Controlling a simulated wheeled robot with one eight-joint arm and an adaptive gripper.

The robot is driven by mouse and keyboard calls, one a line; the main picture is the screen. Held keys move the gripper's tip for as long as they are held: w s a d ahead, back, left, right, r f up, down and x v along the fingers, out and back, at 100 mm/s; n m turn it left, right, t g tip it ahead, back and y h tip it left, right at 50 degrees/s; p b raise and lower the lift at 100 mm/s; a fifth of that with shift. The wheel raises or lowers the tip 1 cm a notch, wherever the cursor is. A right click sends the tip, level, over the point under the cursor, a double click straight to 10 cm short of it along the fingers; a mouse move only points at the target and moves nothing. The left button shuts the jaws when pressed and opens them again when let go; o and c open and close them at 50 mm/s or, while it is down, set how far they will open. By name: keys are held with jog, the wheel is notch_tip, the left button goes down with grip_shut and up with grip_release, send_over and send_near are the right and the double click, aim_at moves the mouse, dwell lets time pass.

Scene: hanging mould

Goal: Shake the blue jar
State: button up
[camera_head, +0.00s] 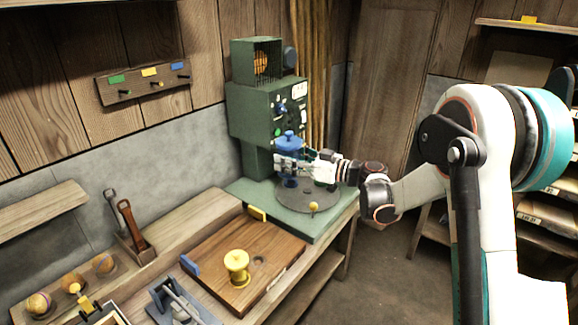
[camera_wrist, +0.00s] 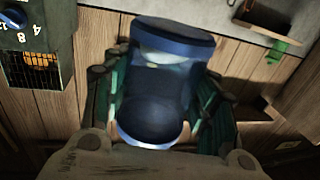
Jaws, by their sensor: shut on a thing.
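The blue jar (camera_head: 289,145) is at the green machine in the head view, upright above or on its round dark plate (camera_head: 310,193); I cannot tell whether its base touches the plate. In the wrist view the jar (camera_wrist: 155,85) fills the middle, dark blue with a wide rim. My gripper (camera_head: 291,164) reaches in from the right and is shut on the jar. Its green-lined fingers show on both sides of the jar in the wrist view (camera_wrist: 158,105). Part of the jar is hidden behind the fingers.
The green machine (camera_head: 262,108) with knobs stands behind the jar. A wooden board (camera_head: 215,248) with a yellow spool-shaped piece (camera_head: 237,266) lies in front on the bench. A peg rack (camera_head: 147,80) hangs on the wall. Tools and several balls stand at the left. The floor at right is clear.

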notch_tip(320, 180, down, 7)
jog(key=b, duration=0.5)
jog(key=shift+b, duration=0.3)
jog(key=shift+r, duration=0.2)
notch_tip(320, 180, up, 7)
jog(key=p, duration=0.4)
jog(key=shift+r, duration=0.1)
jog(key=shift+f, duration=0.2)
notch_tip(320, 180, down, 7)
jog(key=b, duration=0.5)
